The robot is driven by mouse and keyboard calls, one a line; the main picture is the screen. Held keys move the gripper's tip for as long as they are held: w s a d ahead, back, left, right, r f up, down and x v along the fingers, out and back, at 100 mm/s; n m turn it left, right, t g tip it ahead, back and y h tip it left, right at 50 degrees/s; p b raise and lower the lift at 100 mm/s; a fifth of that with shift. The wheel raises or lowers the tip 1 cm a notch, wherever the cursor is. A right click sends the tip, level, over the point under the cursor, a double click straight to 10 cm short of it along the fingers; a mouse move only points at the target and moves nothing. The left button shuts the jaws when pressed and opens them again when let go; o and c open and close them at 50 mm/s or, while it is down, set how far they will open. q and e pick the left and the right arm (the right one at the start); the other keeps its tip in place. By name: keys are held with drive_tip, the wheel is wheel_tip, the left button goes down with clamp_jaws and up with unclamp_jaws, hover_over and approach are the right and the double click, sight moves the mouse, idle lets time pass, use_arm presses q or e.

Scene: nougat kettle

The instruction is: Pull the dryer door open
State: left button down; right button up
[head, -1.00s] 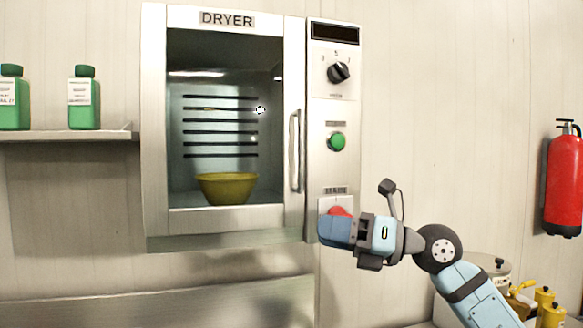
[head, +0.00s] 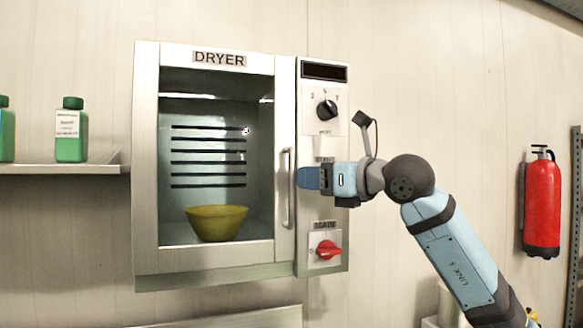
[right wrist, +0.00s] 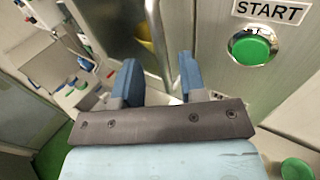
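The dryer door (head: 285,110) has a steel frame and a glass window, and it looks shut. Its vertical bar handle (head: 288,200) is on the door's right side. My right gripper (head: 302,178) is just right of the handle's upper part, pointing left. In the right wrist view my right gripper (right wrist: 158,82) has its two blue fingers apart. The handle (right wrist: 155,35) appears there beyond and between the fingertips; I cannot tell whether they touch it. A yellow bowl (head: 216,224) sits inside behind the glass. My left gripper is not in view.
The dryer's control panel has a black knob (head: 327,108) and a red switch (head: 326,250). The green START button (right wrist: 252,47) shows in the right wrist view. A shelf (head: 60,169) with green bottles is at left. A fire extinguisher (head: 542,205) hangs at right.

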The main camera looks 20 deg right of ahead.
drive_tip(key=p+x, duration=0.1)
drive_tip(key=x, duration=0.4)
drive_tip(key=shift+w+a, duration=0.1)
drive_tip(key=shift+w, duration=0.05)
clamp_jaws()
